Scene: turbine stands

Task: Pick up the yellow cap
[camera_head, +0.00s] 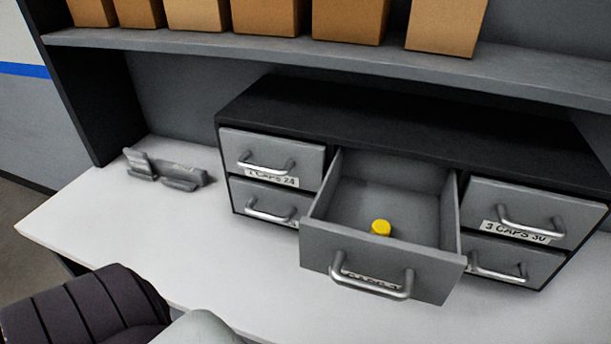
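The yellow cap (380,227) is small and round. It lies inside the open grey drawer (383,257), close to the drawer's front wall. This drawer is in the middle of the top row of a dark cabinet (400,118) and is pulled well out. The rest of the drawer's floor looks empty. Neither of my grippers is visible in the head view.
Closed drawers with metal handles flank the open one, at left (272,160) and right (530,213). A grey holder (165,171) stands on the white tabletop (110,215). A shelf (300,52) with several cardboard boxes runs above. The tabletop's left part is mostly clear.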

